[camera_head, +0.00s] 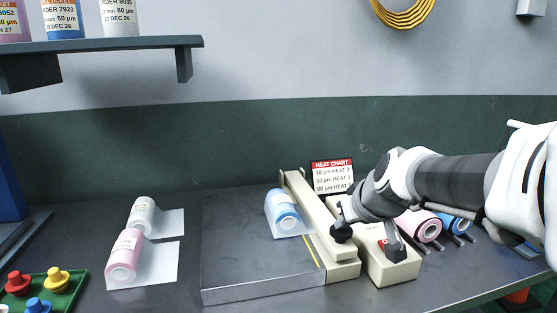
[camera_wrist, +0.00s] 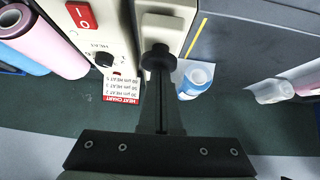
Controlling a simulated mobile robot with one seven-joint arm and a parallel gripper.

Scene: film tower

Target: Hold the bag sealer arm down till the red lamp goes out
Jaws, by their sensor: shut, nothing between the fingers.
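The bag sealer (camera_head: 345,270) stands right of centre on the bench, with its long cream sealer arm (camera_head: 318,215) running front to back. In the wrist view, the arm's front end with a raised pale pad (camera_wrist: 168,28) is just beyond my fingertips. My gripper (camera_head: 343,233) is shut and empty, its dark fingertips (camera_wrist: 158,58) over the arm near its front end; I cannot tell whether they touch it. The control box (camera_head: 390,266) is right of the arm, with a red switch (camera_wrist: 81,15) and a dial (camera_wrist: 103,59). I cannot make out a lit red lamp.
A blue-labelled roll (camera_head: 283,213) lies on the grey plate (camera_head: 225,270) left of the arm. A heat chart (camera_head: 332,175) stands behind. Pink (camera_head: 420,225) and blue rolls lie right. More rolls (camera_head: 127,252) and a green button tray (camera_head: 62,292) are left.

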